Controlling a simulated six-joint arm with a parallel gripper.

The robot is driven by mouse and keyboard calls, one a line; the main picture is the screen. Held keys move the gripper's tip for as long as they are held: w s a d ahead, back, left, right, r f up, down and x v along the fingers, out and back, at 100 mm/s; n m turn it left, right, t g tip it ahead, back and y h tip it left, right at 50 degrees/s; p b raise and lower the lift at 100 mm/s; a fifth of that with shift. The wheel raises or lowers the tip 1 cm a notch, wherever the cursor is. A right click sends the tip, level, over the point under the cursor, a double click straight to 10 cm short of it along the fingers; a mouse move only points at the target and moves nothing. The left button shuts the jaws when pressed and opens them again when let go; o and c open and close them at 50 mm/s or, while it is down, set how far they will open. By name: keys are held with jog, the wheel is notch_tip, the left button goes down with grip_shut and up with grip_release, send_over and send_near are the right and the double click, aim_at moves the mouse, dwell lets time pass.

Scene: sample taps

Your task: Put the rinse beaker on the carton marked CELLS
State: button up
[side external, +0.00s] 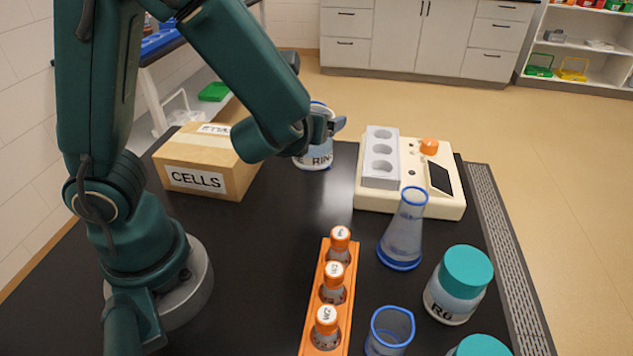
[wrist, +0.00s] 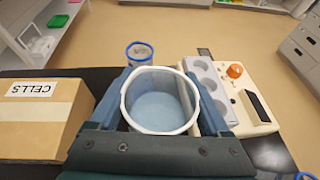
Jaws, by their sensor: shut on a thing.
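The rinse beaker (side external: 314,157) has a white label with dark letters, of which "RIN" shows in the side view. My gripper (side external: 330,128) is shut on it, with one finger on each side in the wrist view (wrist: 162,100). The beaker looks upright there, its white rim (wrist: 190,92) open to the camera, and it seems empty. Whether its base touches the bench I cannot tell. The carton marked CELLS (side external: 200,181) stands left of the beaker in the side view, its top partly hidden by my arm. It also shows at the left of the wrist view (wrist: 40,118).
A cream device with a grey block (side external: 380,160) and orange knob stands right of the beaker. An orange rack (side external: 314,290) with capped bottles, a flask (side external: 403,235), teal-lidded jars (side external: 458,285) and a blue-rimmed beaker (side external: 390,328) stand nearer. Another blue-rimmed vessel (wrist: 139,52) shows beyond my gripper.

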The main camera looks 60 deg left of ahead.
jog(key=shift+s+a, duration=0.2)
jog(key=shift+s, duration=0.2)
jog(key=s+a+r+n, duration=0.1)
jog(key=a, duration=0.1)
jog(key=s+a+g+y, duration=0.1)
jog(key=s+a, duration=0.1)
jog(key=a, duration=0.1)
jog(key=s+a+r+n+g+y, duration=0.1)
jog(key=a, duration=0.1)
jog(key=shift+s+a+r+n, duration=0.15)
jog(key=shift+a+r+n, duration=0.15)
jog(key=shift+r, duration=0.05)
jog(key=s+a+r+n+g+y, duration=0.2)
jog(key=s+a+n+g, duration=0.1)
jog(key=s+a, duration=0.3)
jog(key=shift+r, duration=0.3)
jog(key=s+a+r+n+g+y, duration=0.1)
jog(key=s+a+r+n+g, duration=0.2)
jog(key=s, duration=0.4)
jog(key=s+a+r+n+g, duration=0.2)
jog(key=s+a+n+g, duration=0.15)
jog(key=s, duration=0.35)
jog(key=g, duration=0.2)
send_over(202, 136)
jog(key=shift+f, duration=3.6)
jog(key=shift+t, duration=0.35)
jog(key=shift+f, duration=2)
jog(key=shift+f, duration=0.15)
jog(key=o, duration=1.4)
jog(key=shift+c, duration=0.2)
